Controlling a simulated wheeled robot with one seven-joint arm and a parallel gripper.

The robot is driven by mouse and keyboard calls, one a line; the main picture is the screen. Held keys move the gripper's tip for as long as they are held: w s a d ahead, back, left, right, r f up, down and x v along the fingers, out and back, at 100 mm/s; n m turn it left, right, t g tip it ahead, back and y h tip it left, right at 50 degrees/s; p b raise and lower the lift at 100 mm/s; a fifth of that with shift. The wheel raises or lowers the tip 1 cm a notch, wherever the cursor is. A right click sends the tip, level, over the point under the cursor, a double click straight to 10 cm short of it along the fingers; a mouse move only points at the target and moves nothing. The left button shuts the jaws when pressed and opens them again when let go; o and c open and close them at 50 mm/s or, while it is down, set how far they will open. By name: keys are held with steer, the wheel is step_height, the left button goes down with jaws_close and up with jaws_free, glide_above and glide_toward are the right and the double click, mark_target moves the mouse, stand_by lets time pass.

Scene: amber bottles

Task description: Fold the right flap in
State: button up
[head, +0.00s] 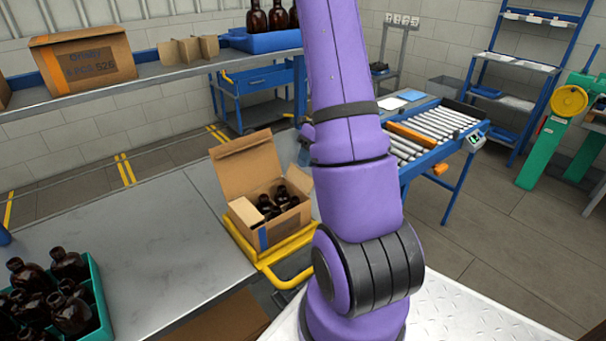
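An open cardboard box (281,228) stands on a yellow frame (285,248) near the middle. Several amber bottles (283,197) show inside it. A large flap (245,167) stands up along its far left side. A smaller cardboard piece at the box's right edge (298,178) seems to be raised and lies close beside my arm in the picture; I cannot tell surely that it is the right flap. My purple arm rises past the box's right and hides what is behind it. My gripper is out of the frame.
A grey table (150,255) lies left, with a green crate (96,292) of amber bottles at its front. A shelf above holds a labelled carton (84,60), a cardboard divider (188,50) and a blue tray (265,41) of bottles. A roller conveyor (432,125) stands behind my arm.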

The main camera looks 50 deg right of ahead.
mark_target(303, 172)
steer(key=shift+x, duration=2.25)
jaws_close()
